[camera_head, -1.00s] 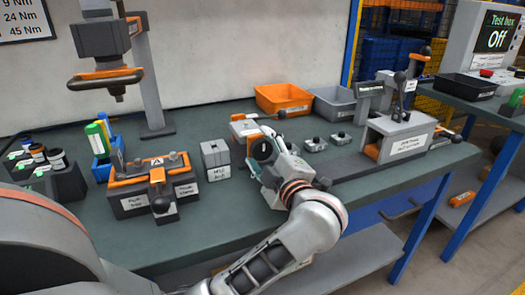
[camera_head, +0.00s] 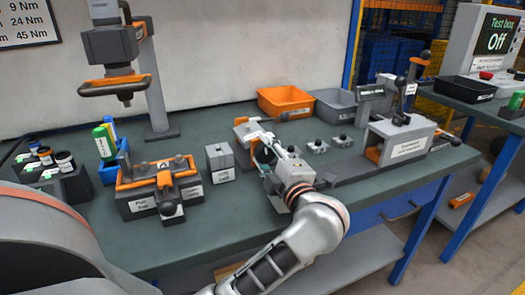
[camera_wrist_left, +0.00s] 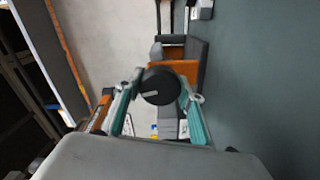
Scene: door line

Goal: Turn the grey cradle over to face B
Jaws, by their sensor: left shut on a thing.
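A grey fixture with an orange frame and an "A" label (camera_head: 163,165) stands on the bench at left in the head view, with a black knob (camera_head: 170,208) at its front. It looks like the cradle, A face up. My left gripper (camera_head: 264,152) is to its right, at a second grey and orange fixture (camera_head: 246,130), which it partly hides. In the left wrist view, the teal fingers (camera_wrist_left: 160,92) are shut on a round black knob (camera_wrist_left: 158,86), with an orange block (camera_wrist_left: 176,67) behind it. My right gripper is not in view.
A small grey labelled block (camera_head: 219,162) stands between the two fixtures. An orange bin (camera_head: 285,100) and a grey bin (camera_head: 335,104) are at the back. A larger grey fixture (camera_head: 405,142) is at right. A press (camera_head: 112,75) rises at back left.

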